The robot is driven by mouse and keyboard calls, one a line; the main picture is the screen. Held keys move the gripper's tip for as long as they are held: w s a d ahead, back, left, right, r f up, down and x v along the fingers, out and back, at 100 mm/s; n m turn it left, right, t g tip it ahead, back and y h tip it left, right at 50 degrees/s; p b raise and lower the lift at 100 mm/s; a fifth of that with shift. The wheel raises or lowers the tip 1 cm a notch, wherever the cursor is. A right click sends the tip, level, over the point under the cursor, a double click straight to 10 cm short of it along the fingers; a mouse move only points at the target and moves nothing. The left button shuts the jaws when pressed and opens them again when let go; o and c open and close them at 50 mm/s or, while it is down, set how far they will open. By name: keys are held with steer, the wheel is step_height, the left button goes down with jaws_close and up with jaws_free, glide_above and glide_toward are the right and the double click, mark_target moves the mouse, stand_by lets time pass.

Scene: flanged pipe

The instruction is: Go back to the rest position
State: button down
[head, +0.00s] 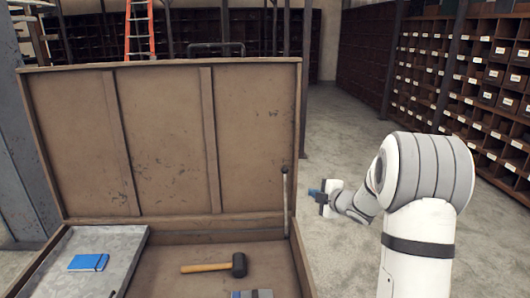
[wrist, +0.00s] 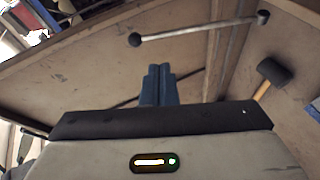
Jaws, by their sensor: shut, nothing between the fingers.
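My gripper (head: 316,192) is in the head view at the end of my arm, just right of the open chest's right side. In the wrist view its two blue fingers (wrist: 160,84) are together, with nothing between them. The gripper is apart from the objects in the chest. My white and grey arm reaches in from the right of the head view. No flanged pipe can be made out in either view.
A wooden chest (head: 160,150) stands with its lid up, held by a metal stay (head: 285,195). A mallet (head: 212,267) lies inside, and a blue notebook (head: 88,262) lies on a grey panel (head: 70,285). Shelves (head: 480,85) line the right. Floor right of the chest is clear.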

steer(key=s+d+r+m+g+h, duration=0.1)
steer(key=s+r+m+h, duration=0.5)
steer(key=s+m, duration=0.15)
steer(key=s+a+f+m+g, duration=0.1)
steer(key=s+a+m+g, duration=0.1)
steer(key=s, duration=0.8)
steer(key=s+a+f+m+g, duration=0.1)
steer(key=s+a+m+g, duration=0.2)
steer(key=s+m, duration=0.3)
steer(key=s+a+f+m+g, duration=0.1)
steer(key=s+a+m+g, duration=0.2)
steer(key=s, duration=1.3)
steer(key=shift+s+f+m+g+y, duration=0.15)
steer(key=shift+s+m+g+y, duration=0.15)
steer(key=shift+m+g, duration=0.3)
